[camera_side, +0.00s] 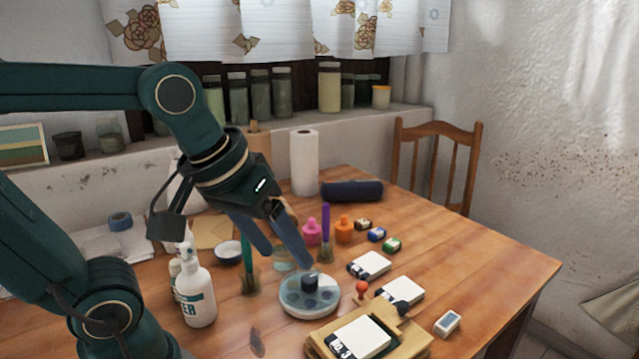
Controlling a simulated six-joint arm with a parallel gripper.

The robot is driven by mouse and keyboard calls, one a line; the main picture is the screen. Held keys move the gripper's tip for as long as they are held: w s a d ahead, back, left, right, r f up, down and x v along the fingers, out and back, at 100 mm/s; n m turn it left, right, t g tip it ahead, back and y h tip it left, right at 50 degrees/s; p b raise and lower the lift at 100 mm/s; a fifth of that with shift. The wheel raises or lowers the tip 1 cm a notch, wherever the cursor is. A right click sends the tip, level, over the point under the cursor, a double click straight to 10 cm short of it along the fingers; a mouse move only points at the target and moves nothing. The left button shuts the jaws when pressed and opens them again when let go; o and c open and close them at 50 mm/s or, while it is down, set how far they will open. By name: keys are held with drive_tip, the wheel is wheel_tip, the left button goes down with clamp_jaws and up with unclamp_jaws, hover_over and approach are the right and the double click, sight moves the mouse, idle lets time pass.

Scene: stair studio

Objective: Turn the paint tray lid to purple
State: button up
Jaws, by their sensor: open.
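The paint tray (306,306) is a round, pale dish on the wooden table. Its clear lid (325,297) has a dark knob (309,283) in the middle, and dark patches show under it. I cannot tell which colour the lid is turned to. My gripper (284,257) is open and empty, pointing down just above and to the left of the knob. Its fingers look apart from the lid, though one tip is near the knob in the picture.
A green brush (246,266) and a white bottle (196,293) stand left of the tray. A purple brush (326,232), pink bottle (312,232) and orange bottle (344,229) stand behind. A wooden frame with a card (359,338) lies at the front right.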

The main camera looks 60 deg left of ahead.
drive_tip(key=w+a+n+g, duration=0.2)
drive_tip(key=w+a+n, duration=0.15)
drive_tip(key=w, duration=0.25)
drive_tip(key=n+g, duration=0.3)
drive_tip(key=n, duration=0.1)
hover_over(309, 277)
drive_tip(key=f, duration=1)
drive_tip(key=shift+w+d, duration=0.25)
drive_tip(key=shift+s+a+f+n+g, duration=0.1)
drive_tip(key=shift+f+n+g, duration=0.2)
drive_tip(key=shift+f, duration=0.1)
drive_tip(key=shift+s+a+f, duration=0.1)
drive_tip(key=shift+f, duration=2.4)
clamp_jaws()
